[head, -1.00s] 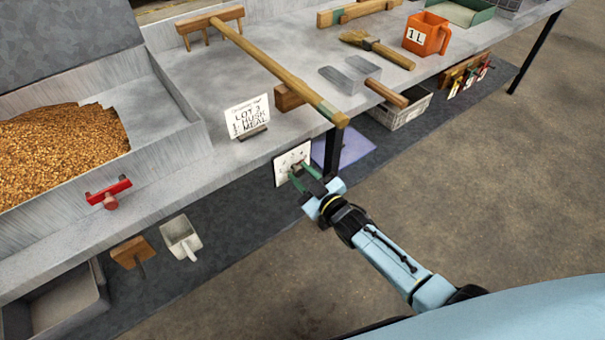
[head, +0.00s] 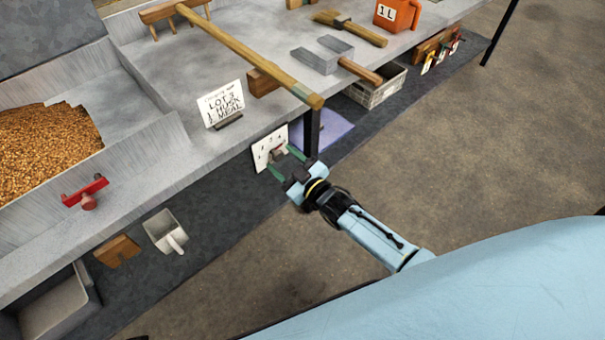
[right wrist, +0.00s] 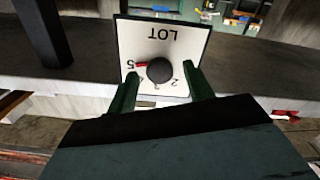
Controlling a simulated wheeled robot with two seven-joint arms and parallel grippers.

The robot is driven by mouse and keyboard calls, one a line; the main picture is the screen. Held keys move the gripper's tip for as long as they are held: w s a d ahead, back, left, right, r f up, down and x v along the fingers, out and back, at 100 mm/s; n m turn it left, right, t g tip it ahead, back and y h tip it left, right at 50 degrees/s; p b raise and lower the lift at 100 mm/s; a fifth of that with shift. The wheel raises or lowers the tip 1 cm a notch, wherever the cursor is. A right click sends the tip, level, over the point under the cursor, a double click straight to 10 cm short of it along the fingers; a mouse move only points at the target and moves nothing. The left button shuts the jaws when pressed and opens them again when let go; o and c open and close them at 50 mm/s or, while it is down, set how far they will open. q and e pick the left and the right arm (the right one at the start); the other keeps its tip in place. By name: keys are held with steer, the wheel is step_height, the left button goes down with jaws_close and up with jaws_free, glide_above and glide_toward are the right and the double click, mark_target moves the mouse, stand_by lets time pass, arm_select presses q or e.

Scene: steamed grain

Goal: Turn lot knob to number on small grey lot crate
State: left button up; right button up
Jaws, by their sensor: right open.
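The lot knob (right wrist: 159,70) is a dark round knob on a white square plate (right wrist: 185,35) marked LOT, which appears upside down in the right wrist view. Its red pointer is at the 5. In the head view the plate (head: 262,148) sits under the bench's front edge. My right gripper (head: 284,163) is open, one green finger on each side of the knob; I cannot tell whether they touch it. A small light-grey crate (head: 372,97) stands under the bench to the right; no number on it is readable. My left gripper is not in view.
A card reading LOT 3 HUSK MEAL (head: 222,103) stands on the bench above the plate. A dark bench leg (head: 311,132) is just right of the plate. A red handle (head: 86,192) juts from the bench front at left. Open floor lies at right.

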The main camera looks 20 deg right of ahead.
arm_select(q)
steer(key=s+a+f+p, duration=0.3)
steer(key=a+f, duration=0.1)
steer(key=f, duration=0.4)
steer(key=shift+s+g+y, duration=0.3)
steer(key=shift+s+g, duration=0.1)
arm_select(e)
steer(key=v, duration=1.2)
steer(key=shift+s, duration=0.25)
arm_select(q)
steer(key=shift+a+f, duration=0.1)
arm_select(e)
steer(key=shift+d, duration=0.1)
